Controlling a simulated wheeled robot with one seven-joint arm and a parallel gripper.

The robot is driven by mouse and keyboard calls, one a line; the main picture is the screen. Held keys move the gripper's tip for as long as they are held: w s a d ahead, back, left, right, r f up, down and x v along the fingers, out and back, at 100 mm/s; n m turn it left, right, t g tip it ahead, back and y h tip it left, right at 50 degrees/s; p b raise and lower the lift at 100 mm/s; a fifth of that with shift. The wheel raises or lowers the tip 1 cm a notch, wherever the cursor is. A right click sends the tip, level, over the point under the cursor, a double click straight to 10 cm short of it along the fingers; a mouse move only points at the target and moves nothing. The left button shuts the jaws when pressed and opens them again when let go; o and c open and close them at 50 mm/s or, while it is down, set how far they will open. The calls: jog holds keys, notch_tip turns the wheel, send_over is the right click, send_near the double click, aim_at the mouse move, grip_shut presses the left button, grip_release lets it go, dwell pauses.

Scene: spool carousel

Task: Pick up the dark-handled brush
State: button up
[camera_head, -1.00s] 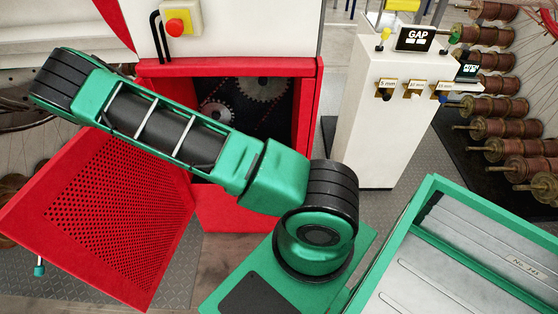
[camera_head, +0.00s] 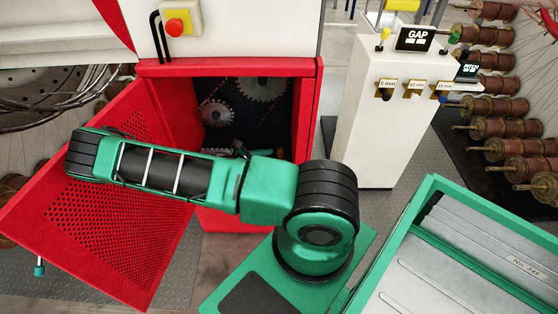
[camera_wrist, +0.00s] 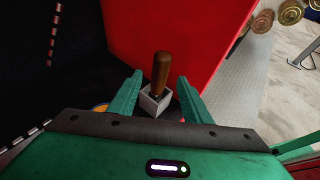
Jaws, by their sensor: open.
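A brush with a brown, fairly dark wooden handle (camera_wrist: 161,70) stands upright in the wrist view. Its lower end meets a small pale grey block or cup (camera_wrist: 155,101), and I cannot tell which part is brush and which is holder. My gripper (camera_wrist: 159,82) is open, with its two green fingers to the left and right of the handle in the picture. No contact shows, and I cannot tell how far beyond the fingertips the handle is. In the head view the brush is not visible, and my arm hides most of my gripper's area.
The red cabinet (camera_head: 312,110) stands open, with gears (camera_head: 262,87) inside. Its perforated red door (camera_head: 120,220) swings out at left. In the wrist view a red panel (camera_wrist: 185,35) rises behind the brush. An orange round thing (camera_wrist: 100,107) is partly hidden. A white gauge stand (camera_head: 365,130) is at right.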

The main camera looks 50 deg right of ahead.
aim_at(280, 155)
jog(key=shift+x, duration=2.55)
jog(key=shift+r, duration=0.15)
grip_shut()
